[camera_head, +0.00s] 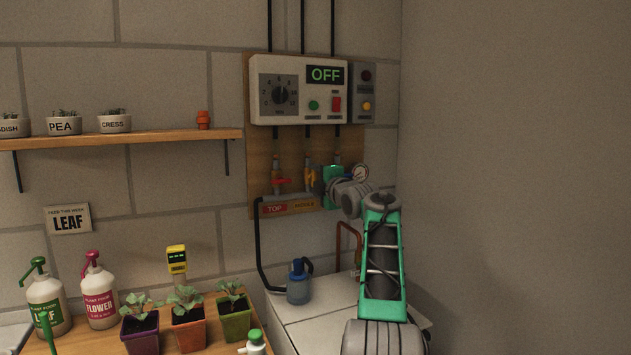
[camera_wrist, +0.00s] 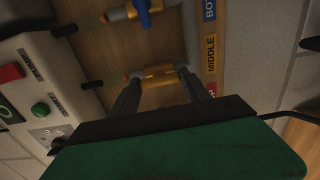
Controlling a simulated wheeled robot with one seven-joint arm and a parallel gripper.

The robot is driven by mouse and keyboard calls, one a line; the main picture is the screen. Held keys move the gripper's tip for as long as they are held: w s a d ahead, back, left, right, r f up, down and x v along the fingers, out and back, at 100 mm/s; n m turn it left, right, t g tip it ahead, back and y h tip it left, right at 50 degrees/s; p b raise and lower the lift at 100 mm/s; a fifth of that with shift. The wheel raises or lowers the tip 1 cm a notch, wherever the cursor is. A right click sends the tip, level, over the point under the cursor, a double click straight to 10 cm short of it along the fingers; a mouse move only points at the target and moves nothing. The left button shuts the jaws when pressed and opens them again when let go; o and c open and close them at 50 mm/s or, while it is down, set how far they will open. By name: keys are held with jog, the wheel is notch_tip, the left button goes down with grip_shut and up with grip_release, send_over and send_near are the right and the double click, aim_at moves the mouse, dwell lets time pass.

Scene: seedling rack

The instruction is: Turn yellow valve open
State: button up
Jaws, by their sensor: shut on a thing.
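The yellow valve (camera_head: 310,178) is the middle of three valves on a wooden board, above the yellow MIDDLE label. In the wrist view the yellow valve (camera_wrist: 160,76) lies between the two dark fingers of my gripper (camera_wrist: 162,88). My gripper is shut on it. In the head view the green body of my gripper hides part of the area just right of the yellow valve. The red valve (camera_head: 281,181) is to the left, above the TOP label. The blue valve (camera_wrist: 145,13) shows in the wrist view, apart from my fingers.
A control box (camera_head: 298,90) reading OFF, with a dial, green button and red switch, hangs above the valves. A blue bottle (camera_head: 299,282) stands on the white counter below. Potted seedlings (camera_head: 188,322) are at lower left.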

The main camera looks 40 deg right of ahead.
jog(key=o, duration=1.4)
jog(key=shift+s+a+f+b, duration=0.1)
jog(key=shift+s+a+b, duration=0.05)
jog(key=shift+s+b, duration=0.35)
jog(key=b+v, duration=0.2)
jog(key=v, duration=0.4)
jog(key=shift+s+a, duration=0.15)
jog(key=shift+s, duration=0.15)
